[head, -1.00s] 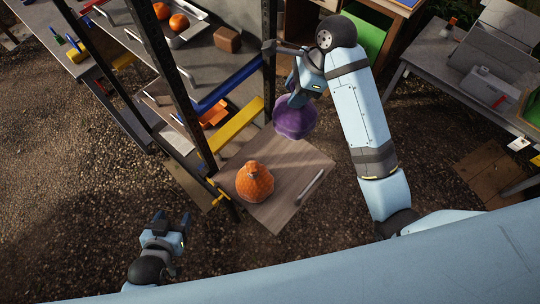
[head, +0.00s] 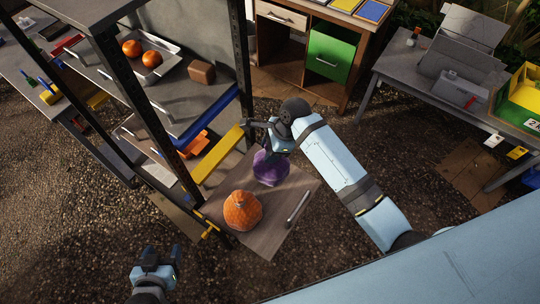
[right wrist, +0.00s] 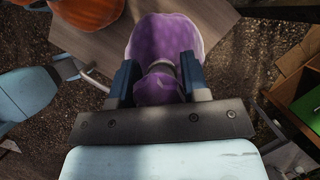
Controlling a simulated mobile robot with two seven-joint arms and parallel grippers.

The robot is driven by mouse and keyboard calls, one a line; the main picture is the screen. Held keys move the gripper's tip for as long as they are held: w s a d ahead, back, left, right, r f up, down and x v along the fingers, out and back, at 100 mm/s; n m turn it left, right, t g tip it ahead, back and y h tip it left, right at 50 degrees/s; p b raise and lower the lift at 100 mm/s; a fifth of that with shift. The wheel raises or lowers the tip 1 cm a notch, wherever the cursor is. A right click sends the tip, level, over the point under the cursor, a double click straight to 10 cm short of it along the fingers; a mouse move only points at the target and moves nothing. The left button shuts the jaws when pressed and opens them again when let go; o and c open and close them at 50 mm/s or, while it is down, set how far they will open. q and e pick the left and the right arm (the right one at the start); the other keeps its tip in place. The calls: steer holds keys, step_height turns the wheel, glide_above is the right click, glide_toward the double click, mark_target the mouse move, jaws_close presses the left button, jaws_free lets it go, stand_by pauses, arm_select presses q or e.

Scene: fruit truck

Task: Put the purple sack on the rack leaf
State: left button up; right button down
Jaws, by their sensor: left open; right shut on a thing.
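The purple sack (head: 271,167) is at the far corner of the wooden rack leaf (head: 262,232), which folds out from the rack. My right gripper (head: 270,146) is shut on its neck from above. In the right wrist view the sack (right wrist: 162,45) bulges beyond the two fingers (right wrist: 160,80). Whether its base touches the leaf or hangs just above it, I cannot tell. An orange sack (head: 242,210) stands on the leaf beside it, and part of it shows in the right wrist view (right wrist: 88,10). My left gripper (head: 158,258) is open and empty over the gravel.
The rack's dark post (head: 242,70) and yellow bar (head: 217,160) stand close to the sack. A metal handle (head: 297,208) lies along the leaf's right side. The rack shelf holds a tray (head: 150,72) with oranges and a brown block (head: 201,72). A grey table (head: 440,80) stands at right.

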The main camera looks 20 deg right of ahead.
steer(key=shift+f, duration=0.3)
step_height(320, 180, down, 2)
steer(key=shift+f, duration=0.7)
arm_select(q)
steer(key=shift+a+f, duration=0.15)
arm_select(e)
steer(key=c, duration=1.1)
jaws_free()
steer(key=shift+f, duration=0.15)
steer(key=o, duration=0.5)
arm_select(q)
steer(key=shift+r, duration=0.2)
